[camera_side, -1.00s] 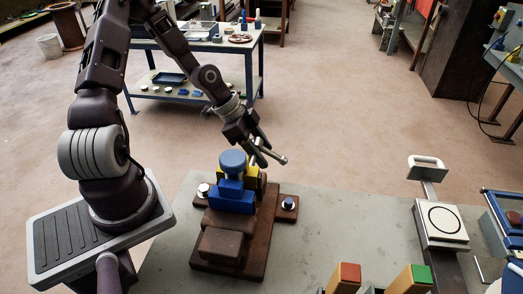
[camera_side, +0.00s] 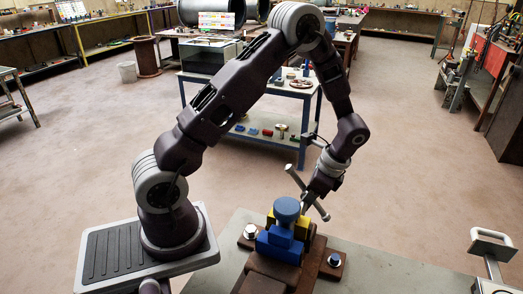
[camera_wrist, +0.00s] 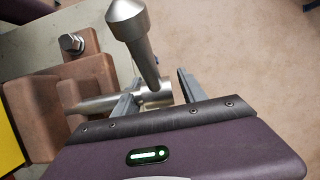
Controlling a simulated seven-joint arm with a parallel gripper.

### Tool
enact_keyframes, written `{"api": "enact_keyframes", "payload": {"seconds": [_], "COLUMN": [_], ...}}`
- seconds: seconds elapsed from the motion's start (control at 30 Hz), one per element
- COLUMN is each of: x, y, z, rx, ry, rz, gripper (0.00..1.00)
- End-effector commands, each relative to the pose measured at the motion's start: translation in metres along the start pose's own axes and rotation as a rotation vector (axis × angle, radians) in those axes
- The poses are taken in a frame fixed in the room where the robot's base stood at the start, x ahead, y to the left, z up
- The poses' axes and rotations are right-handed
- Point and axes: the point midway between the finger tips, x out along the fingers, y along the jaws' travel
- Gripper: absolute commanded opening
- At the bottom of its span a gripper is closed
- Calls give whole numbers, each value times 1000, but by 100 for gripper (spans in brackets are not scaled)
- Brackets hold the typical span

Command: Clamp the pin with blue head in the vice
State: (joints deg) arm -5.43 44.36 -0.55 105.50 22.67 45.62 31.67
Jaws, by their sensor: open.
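The pin with blue head (camera_side: 287,208) stands upright at the vice jaws in the side view, its blue head on top. Its shank is hidden. The vice has a blue jaw (camera_side: 279,245), a yellow jaw (camera_side: 303,226) and a brown body (camera_wrist: 88,92). My gripper (camera_wrist: 155,92) is open at the vice's screw end, with its fingers on either side of the metal hub. I cannot tell whether they touch it. The silver handle bar (camera_side: 311,195) runs diagonally through the hub. One thick knobbed end (camera_wrist: 128,18) rises toward the wrist camera.
The vice is fixed to a grey bench (camera_side: 385,262) with bolts (camera_side: 334,261). A white-handled device (camera_side: 492,245) stands on the right. A blue shelf table (camera_side: 262,112) stands behind the arm. Open floor lies beyond the bench.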

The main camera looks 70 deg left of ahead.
Motion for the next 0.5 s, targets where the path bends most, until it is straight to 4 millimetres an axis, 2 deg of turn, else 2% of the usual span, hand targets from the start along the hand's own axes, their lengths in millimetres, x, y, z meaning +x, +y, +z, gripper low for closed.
{"api": "enact_keyframes", "payload": {"seconds": [0.03,0.27,0.5], "x": [-5,-68,-123], "y": [0,0,21], "z": [-1,-2,21], "rx": [3,0,-132], "ry": [-49,-36,74], "rz": [-4,0,-42], "gripper": [49,49,49]}}
